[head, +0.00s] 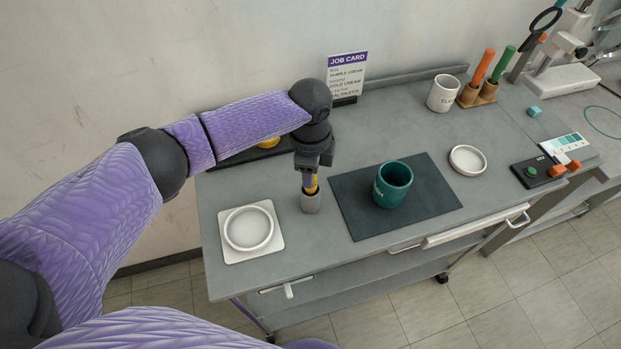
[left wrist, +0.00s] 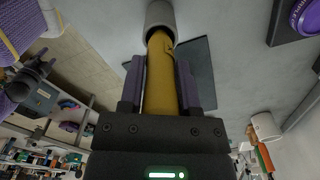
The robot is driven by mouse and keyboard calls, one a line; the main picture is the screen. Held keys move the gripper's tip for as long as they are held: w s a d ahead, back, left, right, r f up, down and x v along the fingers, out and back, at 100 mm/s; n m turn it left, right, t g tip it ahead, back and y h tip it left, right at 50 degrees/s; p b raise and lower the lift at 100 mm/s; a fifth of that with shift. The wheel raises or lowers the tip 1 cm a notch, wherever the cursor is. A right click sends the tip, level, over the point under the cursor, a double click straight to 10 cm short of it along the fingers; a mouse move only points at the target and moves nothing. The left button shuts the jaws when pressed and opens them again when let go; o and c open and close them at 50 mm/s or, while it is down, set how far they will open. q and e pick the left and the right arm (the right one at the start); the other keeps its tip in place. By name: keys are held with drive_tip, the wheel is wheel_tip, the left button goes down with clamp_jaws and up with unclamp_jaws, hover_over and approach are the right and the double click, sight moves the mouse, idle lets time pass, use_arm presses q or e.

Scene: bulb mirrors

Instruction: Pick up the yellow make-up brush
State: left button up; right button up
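The yellow make-up brush (head: 311,184) stands upright in a small grey holder (head: 311,203) on the grey table. In the left wrist view the brush (left wrist: 160,80) runs between the two fingers, its far end inside the holder (left wrist: 160,15). My left gripper (head: 310,172) points down over the holder. Its fingers (left wrist: 160,88) lie against both sides of the brush, with no clear gap. The left wrist view also shows what looks like my right gripper (left wrist: 32,82) at the left, too small to read its fingers.
A white dish (head: 249,229) on a pale square is left of the holder. A green cup (head: 392,184) stands on a dark mat (head: 440,200) to its right. A black tray (head: 240,157) with a yellow item (head: 268,143) is behind my left arm. A job card (head: 346,75) stands behind.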

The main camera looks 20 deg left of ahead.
use_arm(q)
clamp_jaws()
